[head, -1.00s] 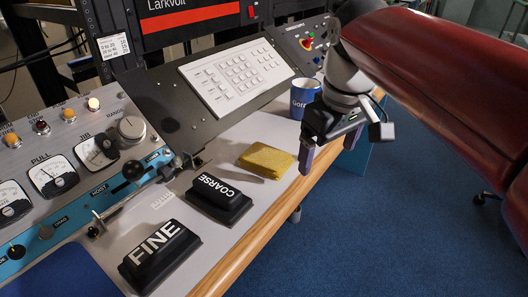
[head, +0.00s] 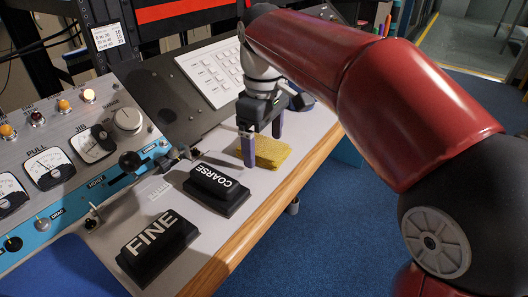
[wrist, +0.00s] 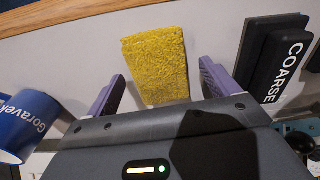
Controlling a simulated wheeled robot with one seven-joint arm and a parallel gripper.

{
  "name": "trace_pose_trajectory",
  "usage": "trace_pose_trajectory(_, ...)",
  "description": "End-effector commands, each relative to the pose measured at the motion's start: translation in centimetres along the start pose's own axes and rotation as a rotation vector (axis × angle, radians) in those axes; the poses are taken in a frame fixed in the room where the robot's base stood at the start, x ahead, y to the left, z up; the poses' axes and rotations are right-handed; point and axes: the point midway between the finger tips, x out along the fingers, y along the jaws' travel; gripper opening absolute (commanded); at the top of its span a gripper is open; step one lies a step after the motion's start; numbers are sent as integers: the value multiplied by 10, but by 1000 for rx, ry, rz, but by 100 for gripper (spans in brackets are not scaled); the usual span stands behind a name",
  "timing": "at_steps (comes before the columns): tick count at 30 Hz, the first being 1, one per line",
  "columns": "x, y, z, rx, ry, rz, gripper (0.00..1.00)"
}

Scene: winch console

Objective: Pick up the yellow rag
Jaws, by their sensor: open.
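The yellow rag (head: 270,150) lies folded on the light desk top, near its wooden front edge. In the head view my gripper (head: 262,146) is over the desk at the rag, and its fingers hide part of it. In the wrist view the rag (wrist: 156,64) lies between and beyond the two purple fingers of my gripper (wrist: 162,88), which are spread apart. Nothing is between the pads that I can see gripped. The near end of the rag is hidden by the gripper body.
The black COARSE pedal block (head: 217,188) stands left of the rag, with the FINE block (head: 156,246) nearer. A blue mug (wrist: 28,125) stands on the rag's other side. The sloped console with a white keypad (head: 212,76) rises behind. Wooden edging (head: 290,190) borders the desk.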

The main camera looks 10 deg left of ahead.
Motion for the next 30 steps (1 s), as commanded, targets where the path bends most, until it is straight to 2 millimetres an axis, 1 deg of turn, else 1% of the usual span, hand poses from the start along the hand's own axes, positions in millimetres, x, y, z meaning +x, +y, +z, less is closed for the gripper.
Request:
trace_pose_trajectory(2, 5, 0, 0, 0, 0, 0, 87)
trace_pose_trajectory(8, 5, 0, 0, 1, 1, 0, 87)
trace_pose_trajectory(11, 5, 0, 0, 1, 1, 0, 77)
trace_pose_trajectory(18, 5, 0, 0, 1, 1, 0, 45)
trace_pose_trajectory(20, 5, 0, 0, 1, 1, 0, 39)
trace_pose_trajectory(26, 4, 0, 0, 1, 1, 0, 39)
trace_pose_trajectory(29, -3, 0, 0, 1, 2, 1, 39)
trace_pose_trajectory(30, -9, 0, 0, 1, 3, 2, 39)
